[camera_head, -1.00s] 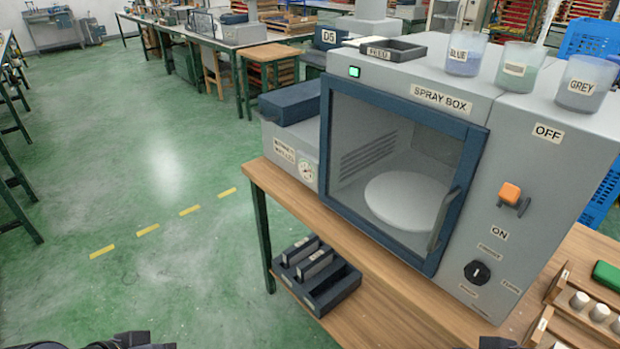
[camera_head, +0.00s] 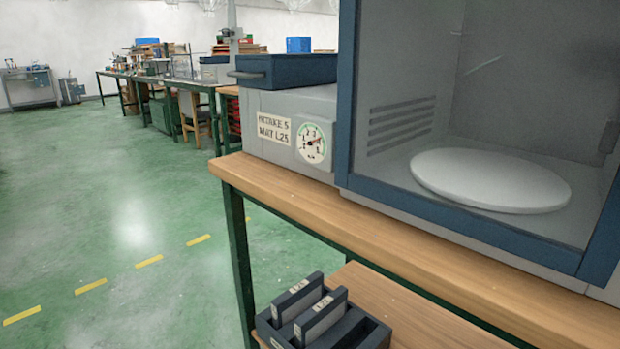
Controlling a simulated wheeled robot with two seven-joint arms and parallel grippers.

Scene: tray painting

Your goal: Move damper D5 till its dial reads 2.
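A round white dial (camera_head: 313,143) is on the front of a grey intake housing (camera_head: 265,105), left of the spray box. Its dark needle appears to point right and slightly up; the numbers are too small to read surely. A white label (camera_head: 274,129) beside it seems to read "INTAKE 5" with a second line ending in "25". A dark blue drawer-like box with a front handle (camera_head: 285,70) lies on top of the housing. The D5 sign and any damper lever are not in this view. Neither of my grippers is in view.
The spray box (camera_head: 350,110) stands on a wooden bench (camera_head: 400,255) with a white round plate (camera_head: 490,180) inside. A dark rack (camera_head: 370,335) with labelled plates (camera_head: 298,298) stands on the lower shelf. The green floor (camera_head: 110,210) to the left is clear.

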